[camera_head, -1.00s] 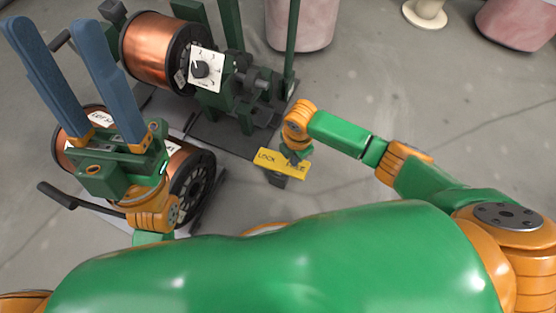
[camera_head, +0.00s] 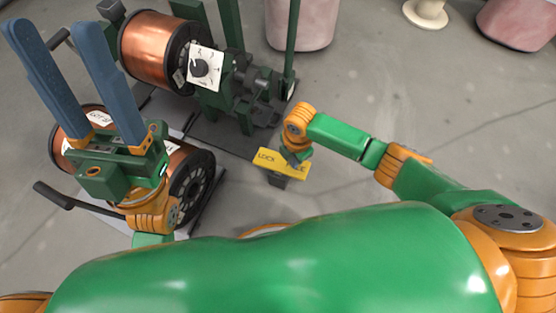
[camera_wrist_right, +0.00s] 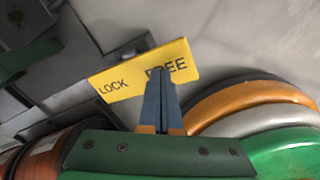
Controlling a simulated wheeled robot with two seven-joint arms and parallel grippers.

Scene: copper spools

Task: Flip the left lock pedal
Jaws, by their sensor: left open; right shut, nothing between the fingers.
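The yellow lock pedal (camera_head: 270,160), marked LOCK and FREE, sits low beside the dark machine base in the head view. It also shows in the right wrist view (camera_wrist_right: 128,82), tilted, with its FREE end to the right. My right gripper (camera_wrist_right: 160,76) is shut and empty. Its blue fingertips overlap the lower edge of the FREE lettering; I cannot tell whether they touch the pedal. In the head view the right wrist hides these fingers. My left gripper (camera_head: 48,75) is open and empty, its two blue fingers raised above the nearer spool at the left.
A copper spool (camera_head: 145,50) is mounted on the green machine with a white dial plate (camera_head: 205,67). A nearer copper spool (camera_head: 178,165) lies under my left gripper. Pink containers (camera_head: 300,25) stand at the back. The grey floor (camera_head: 400,110) to the right is open.

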